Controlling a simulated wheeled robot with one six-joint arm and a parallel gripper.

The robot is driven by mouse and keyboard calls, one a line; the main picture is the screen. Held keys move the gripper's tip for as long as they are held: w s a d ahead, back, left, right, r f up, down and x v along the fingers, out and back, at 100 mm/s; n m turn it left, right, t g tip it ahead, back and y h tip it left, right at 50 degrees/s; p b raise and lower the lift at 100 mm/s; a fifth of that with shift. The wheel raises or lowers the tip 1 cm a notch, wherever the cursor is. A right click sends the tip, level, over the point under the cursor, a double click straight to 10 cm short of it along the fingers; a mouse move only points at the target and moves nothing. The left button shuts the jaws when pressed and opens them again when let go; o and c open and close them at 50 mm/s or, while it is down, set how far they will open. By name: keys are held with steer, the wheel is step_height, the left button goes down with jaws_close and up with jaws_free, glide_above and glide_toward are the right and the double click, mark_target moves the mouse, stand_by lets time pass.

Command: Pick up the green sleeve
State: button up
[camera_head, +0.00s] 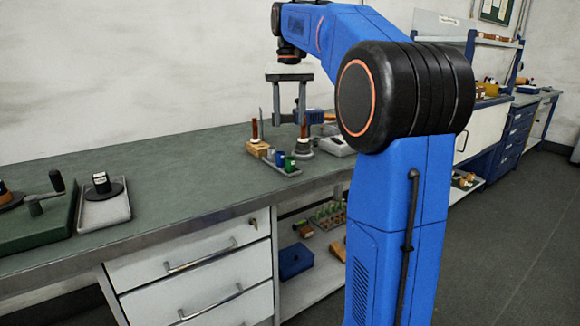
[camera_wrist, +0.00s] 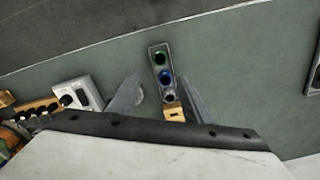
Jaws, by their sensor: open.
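The green sleeve (camera_head: 290,164) stands in a small narrow grey tray (camera_head: 296,173) on the green bench top, at the tray's near right end. In the wrist view the green sleeve (camera_wrist: 160,58) is at the top end of the tray, beyond a blue sleeve (camera_wrist: 166,77) and a smaller dark ring-shaped piece (camera_wrist: 170,98). My gripper (camera_head: 289,122) points down above the bench, higher than the tray and apart from the sleeve. Its fingers are spread and empty. In the wrist view my gripper (camera_wrist: 160,80) has the tray between and beyond its fingertips.
A wooden block (camera_head: 258,148) with an upright copper-coloured rod stands left of the tray. A grey round base (camera_head: 302,150) with another rod is behind it. A pale device (camera_head: 338,146) lies to the right. The bench left of the block is clear up to a small tray (camera_head: 103,212).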

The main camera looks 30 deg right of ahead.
glide_above(290, 158)
steer(key=f, duration=0.8)
steer(key=shift+s+a, duration=0.2)
steer(key=shift+a, duration=0.05)
steer(key=shift+s+f, duration=0.15)
steer(key=shift+f, duration=1.2)
steer(key=shift+s+f, duration=0.15)
steer(key=shift+f, duration=1.15)
steer(key=c, duration=1.1)
